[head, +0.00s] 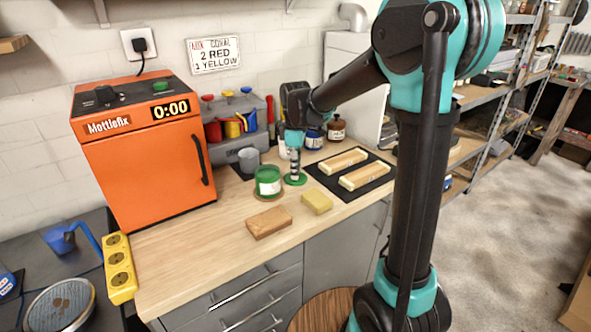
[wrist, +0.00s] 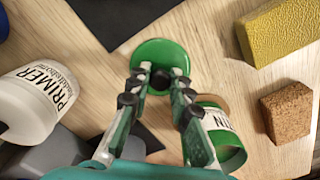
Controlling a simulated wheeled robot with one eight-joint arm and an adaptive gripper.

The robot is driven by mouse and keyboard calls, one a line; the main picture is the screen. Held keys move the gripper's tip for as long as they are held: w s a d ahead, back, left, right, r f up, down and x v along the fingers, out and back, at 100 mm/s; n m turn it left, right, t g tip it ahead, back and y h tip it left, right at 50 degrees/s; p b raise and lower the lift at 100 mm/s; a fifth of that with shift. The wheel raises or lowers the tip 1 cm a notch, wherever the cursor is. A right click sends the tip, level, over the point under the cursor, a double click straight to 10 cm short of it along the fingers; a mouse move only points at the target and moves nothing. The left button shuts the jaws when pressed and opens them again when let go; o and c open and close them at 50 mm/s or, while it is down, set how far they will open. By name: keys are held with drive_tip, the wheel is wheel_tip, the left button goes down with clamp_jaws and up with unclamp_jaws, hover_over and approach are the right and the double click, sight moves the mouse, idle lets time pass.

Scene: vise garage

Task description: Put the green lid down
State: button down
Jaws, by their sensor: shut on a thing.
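The green lid (head: 295,180) is a round disc just right of the green tin (head: 267,183), at or very near the wooden worktop. My gripper (head: 294,171) points down and is shut on the lid's middle. In the wrist view the lid (wrist: 165,49) lies flat beyond the fingertips (wrist: 160,78), and the fingers cover its near part. I cannot tell whether the lid touches the worktop. The green tin (wrist: 222,138) stands beside my fingers in the wrist view, with a white label and its top partly hidden.
A yellow sponge (head: 316,203) and a brown cork block (head: 268,222) lie in front. A black mat (head: 325,184) with two wooden pieces is on the right. A white primer container (wrist: 30,105) and a grey mug (head: 249,160) stand nearby. The orange oven (head: 145,165) is left.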

drive_tip(key=shift+f, duration=0.1)
drive_tip(key=c, duration=1.4)
unclamp_jaws()
drive_tip(key=shift+o, duration=0.2)
wheel_tip(320, 180, up, 12)
